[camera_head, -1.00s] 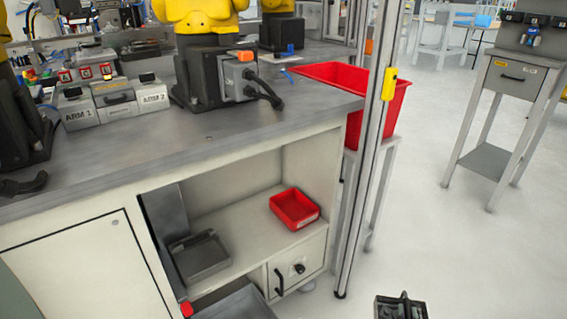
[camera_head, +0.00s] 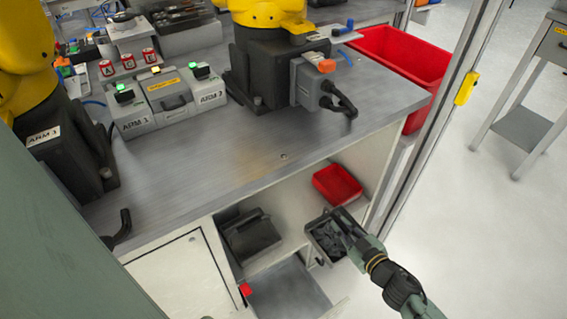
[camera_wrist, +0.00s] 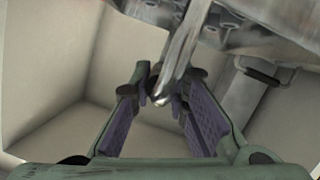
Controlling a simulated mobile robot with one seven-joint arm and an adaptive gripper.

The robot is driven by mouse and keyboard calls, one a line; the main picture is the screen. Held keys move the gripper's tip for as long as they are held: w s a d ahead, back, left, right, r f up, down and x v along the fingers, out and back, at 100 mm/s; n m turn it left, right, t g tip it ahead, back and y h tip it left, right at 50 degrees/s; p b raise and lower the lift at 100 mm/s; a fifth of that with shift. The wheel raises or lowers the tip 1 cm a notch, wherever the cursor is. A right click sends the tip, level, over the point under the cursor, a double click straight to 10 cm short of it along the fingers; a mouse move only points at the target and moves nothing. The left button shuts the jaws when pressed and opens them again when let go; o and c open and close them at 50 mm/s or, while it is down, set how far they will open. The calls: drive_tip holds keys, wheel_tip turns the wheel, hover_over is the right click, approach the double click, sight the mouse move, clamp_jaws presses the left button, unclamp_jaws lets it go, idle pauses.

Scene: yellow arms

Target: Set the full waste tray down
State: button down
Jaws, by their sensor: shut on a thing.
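The full waste tray (camera_head: 323,254) is dark grey and holds dark, jumbled pieces. In the head view it is at the open shelf bay under the bench, to the right of another dark grey tray (camera_head: 250,238). My gripper (camera_head: 347,234) reaches in from the lower right and is shut on the tray at its right side. The wrist view shows my gripper (camera_wrist: 165,88) with its purple-padded fingers around a blurred metallic part. I cannot tell whether the tray's underside touches the shelf.
A small red bin (camera_head: 338,185) sits on the shelf just behind the tray. An upright post (camera_head: 432,125) stands right of the bench. A large red bin (camera_head: 405,62) is behind it. The bench top (camera_head: 200,165) is above the bay. Open floor lies to the right.

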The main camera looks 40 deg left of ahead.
drive_tip(key=shift+g, duration=0.3)
drive_tip(key=shift+s+a+r+p+x, duration=0.2)
drive_tip(key=shift+s+p+x, duration=0.15)
drive_tip(key=shift+x, duration=2.5)
drive_tip(key=shift+s+a+r+p+x, duration=0.15)
drive_tip(key=shift+s+p+x, duration=0.25)
drive_tip(key=shift+x, duration=2.45)
drive_tip(key=shift+s+a+r+p+x, duration=0.1)
drive_tip(key=shift+s+a+p+x, duration=0.25)
drive_tip(key=shift+x, duration=2.55)
drive_tip(key=shift+d, duration=0.1)
drive_tip(key=c, duration=2)
unclamp_jaws()
drive_tip(key=shift+f, duration=0.2)
drive_tip(key=o, duration=0.4)
drive_tip(key=shift+o, duration=0.2)
drive_tip(key=shift+r, duration=0.1)
drive_tip(key=shift+d+r, duration=0.1)
drive_tip(key=shift+d, duration=0.05)
wheel_tip(320, 180, up, 3)
hover_over(324, 229)
drive_tip(key=shift+r+b, duration=0.15)
drive_tip(key=shift+b, duration=0.2)
